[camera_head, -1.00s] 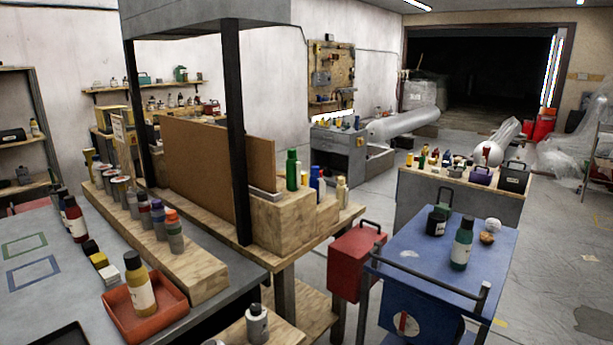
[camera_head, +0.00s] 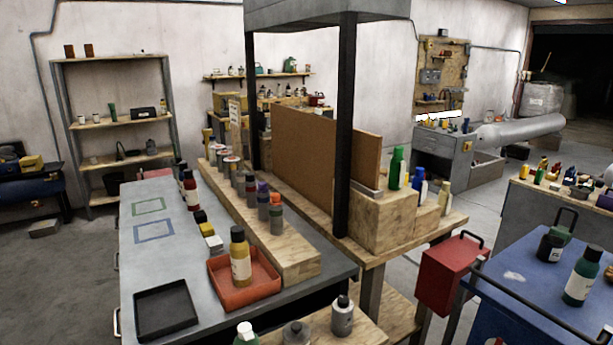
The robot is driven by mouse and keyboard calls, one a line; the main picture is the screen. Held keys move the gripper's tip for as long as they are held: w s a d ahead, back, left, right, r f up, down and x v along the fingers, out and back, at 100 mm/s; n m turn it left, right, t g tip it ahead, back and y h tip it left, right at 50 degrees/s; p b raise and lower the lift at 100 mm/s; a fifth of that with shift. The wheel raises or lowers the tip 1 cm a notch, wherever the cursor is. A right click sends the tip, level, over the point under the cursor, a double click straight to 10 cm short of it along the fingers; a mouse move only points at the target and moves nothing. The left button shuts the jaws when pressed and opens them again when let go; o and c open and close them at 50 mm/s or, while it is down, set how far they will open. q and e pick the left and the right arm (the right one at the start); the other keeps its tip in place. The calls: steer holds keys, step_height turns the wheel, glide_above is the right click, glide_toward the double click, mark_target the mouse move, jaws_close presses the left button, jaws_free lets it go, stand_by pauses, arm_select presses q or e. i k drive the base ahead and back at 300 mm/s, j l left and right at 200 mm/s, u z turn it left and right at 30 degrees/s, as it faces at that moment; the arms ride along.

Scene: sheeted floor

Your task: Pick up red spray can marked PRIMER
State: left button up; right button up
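No can with a readable PRIMER label shows; the labels are too small to read. A dark red bottle-like container (camera_head: 190,190) with a pale label stands on the grey workbench (camera_head: 135,260), left of a wooden riser. Neither of my grippers is in view.
A red-orange tray (camera_head: 270,287) holds a yellow bottle (camera_head: 240,258). An empty black tray (camera_head: 166,308) lies at the bench front. A blue cart (camera_head: 525,275) and red box (camera_head: 447,275) stand at right. Open floor (camera_head: 50,285) lies left.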

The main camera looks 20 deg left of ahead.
mark_target(190, 185)
steer(key=j, duration=0.4)
steer(key=k+j+z, duration=0.1)
steer(key=j, duration=0.3)
steer(key=k+j, duration=0.1)
steer(key=j, duration=0.35)
steer(key=k+j, duration=0.1)
steer(key=j, duration=0.3)
steer(key=i+j+z, duration=0.1)
steer(key=j+z, duration=0.15)
steer(key=j, duration=0.8)
steer(key=j+z, duration=0.2)
steer(key=j, duration=0.8)
steer(key=k+j+z, duration=0.1)
steer(key=j+z, duration=0.15)
steer(key=j, duration=0.8)
steer(key=j+z, duration=0.1)
steer(key=j, duration=0.5)
steer(key=j+z, duration=0.1)
steer(key=j, duration=0.5)
steer(key=k+j+z, duration=0.1)
steer(key=j, duration=0.45)
steer(key=j+z, duration=0.1)
steer(key=j, duration=0.5)
steer(key=k+j+z, duration=0.1)
steer(key=j, duration=0.5)
steer(key=k+j, duration=0.35)
steer(key=j, duration=0.2)
